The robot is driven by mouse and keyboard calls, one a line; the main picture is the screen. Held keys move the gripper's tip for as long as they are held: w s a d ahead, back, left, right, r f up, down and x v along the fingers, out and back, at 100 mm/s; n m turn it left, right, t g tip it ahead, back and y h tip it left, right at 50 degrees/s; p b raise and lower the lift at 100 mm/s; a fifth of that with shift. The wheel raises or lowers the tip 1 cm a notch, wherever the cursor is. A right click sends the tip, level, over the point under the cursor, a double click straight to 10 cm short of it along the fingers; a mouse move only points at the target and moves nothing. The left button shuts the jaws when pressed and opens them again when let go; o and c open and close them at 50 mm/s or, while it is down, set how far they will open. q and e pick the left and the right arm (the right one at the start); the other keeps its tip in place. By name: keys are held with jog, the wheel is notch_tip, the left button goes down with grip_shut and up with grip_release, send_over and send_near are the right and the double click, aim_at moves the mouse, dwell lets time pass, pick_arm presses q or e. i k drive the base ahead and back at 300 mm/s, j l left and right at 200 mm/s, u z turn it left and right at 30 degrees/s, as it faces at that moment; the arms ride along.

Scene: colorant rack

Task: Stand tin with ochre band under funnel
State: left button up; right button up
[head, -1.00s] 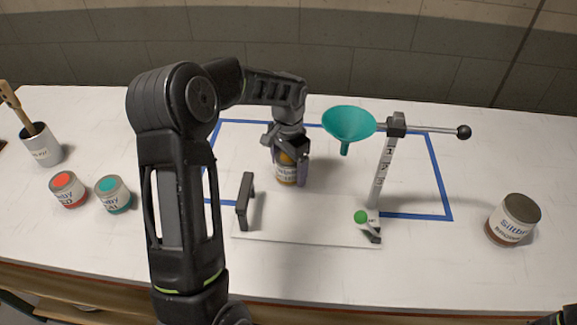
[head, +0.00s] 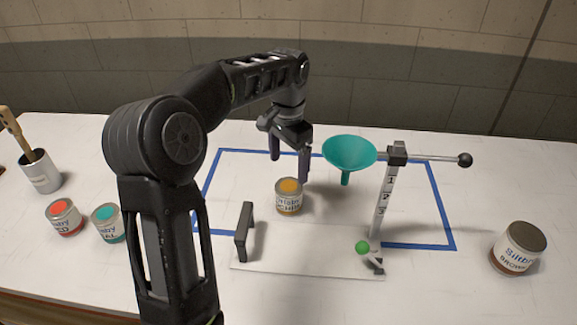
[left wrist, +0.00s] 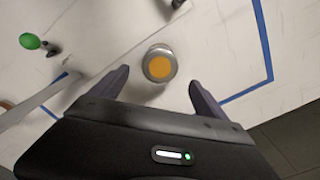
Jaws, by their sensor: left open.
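The tin with the ochre band (head: 288,196) stands upright on the white table inside the blue outline, left of the funnel and behind the rack's base plate. Its ochre lid shows in the left wrist view (left wrist: 158,67). The teal funnel (head: 349,153) hangs from the post (head: 385,195) over the right part of the rack. My left gripper (head: 290,167) is open and empty, raised above and slightly behind the tin. In the left wrist view the left gripper's fingers (left wrist: 158,88) are spread, with the tin ahead between them. My right gripper is not in view.
The base plate (head: 300,262) carries a dark upright bracket (head: 244,232) at left and a green knob (head: 362,247) at right. Red (head: 64,217) and teal (head: 107,222) tins and a brush pot (head: 40,172) stand left. A brown tin (head: 518,248) stands far right.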

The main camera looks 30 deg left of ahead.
aim_at(333, 249)
jog(key=k, duration=1.5)
